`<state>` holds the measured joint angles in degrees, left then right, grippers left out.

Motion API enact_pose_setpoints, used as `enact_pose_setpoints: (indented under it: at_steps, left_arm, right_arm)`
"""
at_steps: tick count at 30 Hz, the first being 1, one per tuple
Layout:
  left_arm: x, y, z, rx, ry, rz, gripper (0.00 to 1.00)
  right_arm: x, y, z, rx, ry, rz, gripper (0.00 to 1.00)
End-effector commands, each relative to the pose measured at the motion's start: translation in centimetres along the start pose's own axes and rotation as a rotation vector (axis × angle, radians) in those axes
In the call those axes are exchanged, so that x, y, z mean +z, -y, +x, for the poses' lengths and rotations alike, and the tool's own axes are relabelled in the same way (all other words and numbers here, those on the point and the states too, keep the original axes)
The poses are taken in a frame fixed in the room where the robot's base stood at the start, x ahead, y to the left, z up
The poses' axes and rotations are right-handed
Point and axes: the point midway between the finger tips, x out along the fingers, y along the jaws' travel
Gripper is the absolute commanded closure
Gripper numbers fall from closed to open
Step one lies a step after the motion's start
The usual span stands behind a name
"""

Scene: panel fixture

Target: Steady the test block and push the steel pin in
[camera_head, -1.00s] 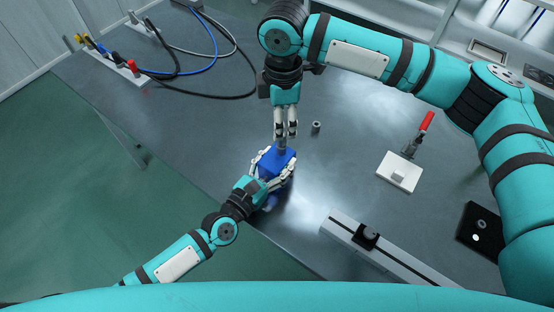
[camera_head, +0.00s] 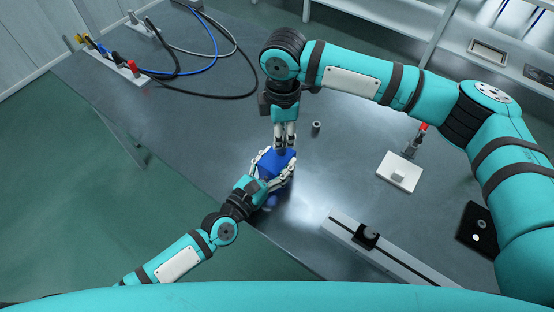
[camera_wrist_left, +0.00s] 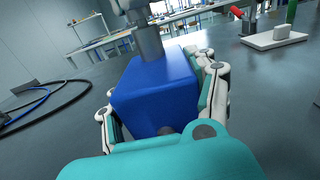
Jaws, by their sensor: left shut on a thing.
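The blue test block (camera_head: 278,161) stands on the table near its front edge. My left gripper (camera_head: 271,172) is shut on the block, its fingers along opposite sides. The block (camera_wrist_left: 158,90) fills the middle of the left wrist view. The grey steel pin (camera_wrist_left: 149,43) stands upright at the block's top face; how deep it sits is hidden. My right gripper (camera_head: 284,143) points straight down directly above the block, at the pin's upper end. Its fingers are close together; whether they clasp the pin or only press on it is unclear.
A small grey cylinder (camera_head: 316,127) stands just right of the block. A white plate with a red-handled clamp (camera_head: 399,172) and a rail with a black slider (camera_head: 367,236) lie farther right. Cables (camera_head: 205,70) lie at back left.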

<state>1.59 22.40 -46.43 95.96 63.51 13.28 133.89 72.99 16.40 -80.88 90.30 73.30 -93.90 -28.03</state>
Motion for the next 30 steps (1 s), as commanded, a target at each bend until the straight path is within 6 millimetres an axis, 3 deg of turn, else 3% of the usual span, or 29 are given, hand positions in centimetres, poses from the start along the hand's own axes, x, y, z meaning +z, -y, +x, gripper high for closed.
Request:
enact_pose_setpoints:
  at_steps: [3,25,26,30]
  left_arm:
    - [-0.01,-0.05,0.0,0.001,0.0,0.001,1.0]
    - [-0.01,-0.04,0.0,0.001,0.0,0.001,1.0]
    - [0.0,-0.04,0.0,0.001,0.0,0.001,1.0]
    - [-0.01,-0.04,0.0,0.001,0.0,0.001,1.0]
  right_arm:
    - [-0.01,0.0,-0.02,0.0,0.0,0.0,1.0]
    - [-0.01,0.0,0.55,0.0,0.0,0.0,1.0]
    - [0.0,-0.01,0.53,0.001,0.0,0.0,0.78]
    - [0.0,0.0,0.53,0.0,0.0,0.0,0.6]
